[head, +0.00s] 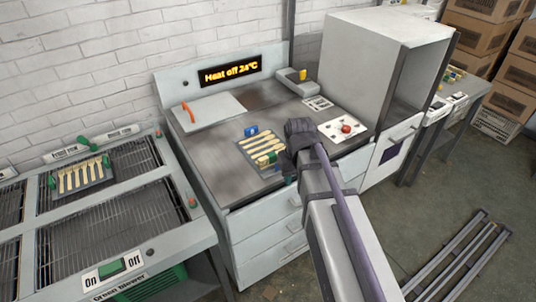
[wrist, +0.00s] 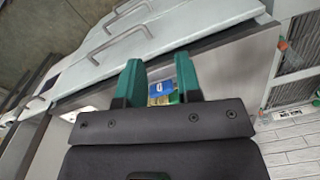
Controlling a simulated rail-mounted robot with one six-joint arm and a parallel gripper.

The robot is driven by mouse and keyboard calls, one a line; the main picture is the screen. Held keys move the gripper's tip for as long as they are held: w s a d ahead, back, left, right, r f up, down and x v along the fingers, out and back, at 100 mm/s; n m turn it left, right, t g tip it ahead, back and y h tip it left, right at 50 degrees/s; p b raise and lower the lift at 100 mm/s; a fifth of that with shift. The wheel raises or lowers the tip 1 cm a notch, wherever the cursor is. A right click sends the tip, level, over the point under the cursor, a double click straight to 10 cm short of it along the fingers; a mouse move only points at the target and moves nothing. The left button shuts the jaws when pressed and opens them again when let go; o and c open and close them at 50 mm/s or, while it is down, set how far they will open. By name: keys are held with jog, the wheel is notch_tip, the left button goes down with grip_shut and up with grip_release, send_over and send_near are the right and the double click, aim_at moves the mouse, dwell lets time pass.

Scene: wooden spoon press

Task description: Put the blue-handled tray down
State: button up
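The blue-handled tray (head: 246,150) lies on the grey worktop with several pale wooden spoons on it. Its blue handle (head: 251,130) shows at the far end. My gripper (head: 279,168) is at the tray's near right side, and my own wrist hides part of that side. In the wrist view the two green fingers of my gripper (wrist: 158,72) stand apart. A blue piece (wrist: 162,88) shows between them, nearer the palm than the tips, with a bit of yellow below it. Grey surface shows between the tips. Contact with the tray cannot be made out.
A red button on a white panel (head: 343,129) is right of my gripper. A pale plate with an orange handle (head: 209,113) lies at the back left. A tall grey cabinet (head: 362,70) stands at the right. Another spoon tray (head: 98,179) with green handles rests on the left rack.

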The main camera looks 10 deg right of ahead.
jog(key=w+d+n+y, duration=0.1)
jog(key=w+d+n, duration=0.1)
jog(key=w+n, duration=1.8)
jog(key=shift+n+g, duration=0.3)
jog(key=shift+n, duration=0.4)
jog(key=f+b, duration=0.2)
jog(key=s+f+b, duration=0.1)
jog(key=f+b, duration=0.3)
jog(key=shift+s+a+f, duration=0.2)
jog(key=shift+s+f, duration=0.05)
jog(key=shift+f, duration=0.1)
jog(key=shift+r, duration=0.1)
jog(key=f+b, duration=0.5)
jog(key=shift+s+a+f, duration=0.15)
jog(key=shift+s+a, duration=0.05)
jog(key=shift+s, duration=0.05)
jog(key=shift+r, duration=0.2)
grip_shut()
